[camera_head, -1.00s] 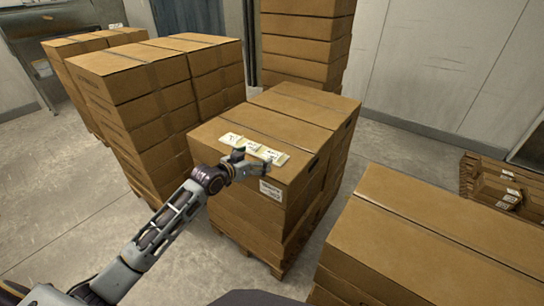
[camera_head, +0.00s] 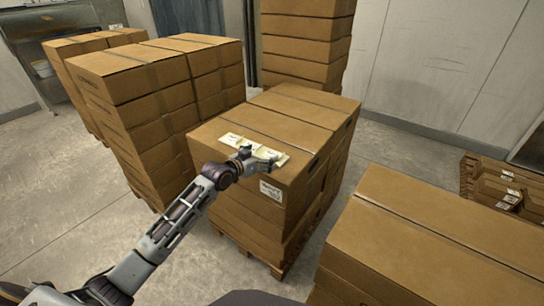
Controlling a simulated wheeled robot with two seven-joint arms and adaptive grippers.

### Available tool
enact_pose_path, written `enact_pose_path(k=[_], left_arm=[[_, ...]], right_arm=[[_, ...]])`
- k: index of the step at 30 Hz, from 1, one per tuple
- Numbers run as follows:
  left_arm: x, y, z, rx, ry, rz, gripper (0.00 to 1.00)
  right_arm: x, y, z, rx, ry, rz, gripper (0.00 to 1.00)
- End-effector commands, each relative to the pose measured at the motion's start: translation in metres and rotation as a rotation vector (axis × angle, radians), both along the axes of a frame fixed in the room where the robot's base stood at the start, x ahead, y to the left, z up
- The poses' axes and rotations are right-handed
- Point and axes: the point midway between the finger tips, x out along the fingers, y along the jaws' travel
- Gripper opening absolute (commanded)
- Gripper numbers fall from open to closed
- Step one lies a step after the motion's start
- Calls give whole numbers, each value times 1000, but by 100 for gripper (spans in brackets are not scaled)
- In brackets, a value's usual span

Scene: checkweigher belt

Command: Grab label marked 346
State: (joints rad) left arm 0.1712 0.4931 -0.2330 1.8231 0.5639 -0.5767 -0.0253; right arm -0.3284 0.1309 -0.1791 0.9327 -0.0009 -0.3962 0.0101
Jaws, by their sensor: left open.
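Several small white labels (camera_head: 231,139) lie in a row on top of the front box of the middle stack (camera_head: 230,125). The print on them is too small to read, so I cannot tell which one is marked 346. My left gripper (camera_head: 268,156) is open over the right part of the row and hides some of the labels there. I cannot tell whether it touches them. My right gripper is not in view.
A larger label (camera_head: 271,191) is stuck on the front side of the middle stack. Tall box stacks stand at the left (camera_head: 150,90) and at the back (camera_head: 305,40). A wide box (camera_head: 430,240) fills the lower right. Grey floor (camera_head: 60,200) is free at the left.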

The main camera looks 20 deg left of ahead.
Motion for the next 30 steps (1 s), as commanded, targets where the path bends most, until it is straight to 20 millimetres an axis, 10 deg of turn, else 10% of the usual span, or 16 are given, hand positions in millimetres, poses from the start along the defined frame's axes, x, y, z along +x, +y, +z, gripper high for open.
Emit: enact_pose_path(k=[30], left_arm=[[40,-18,-15,2,1,1,99]], right_arm=[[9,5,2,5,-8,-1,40]])
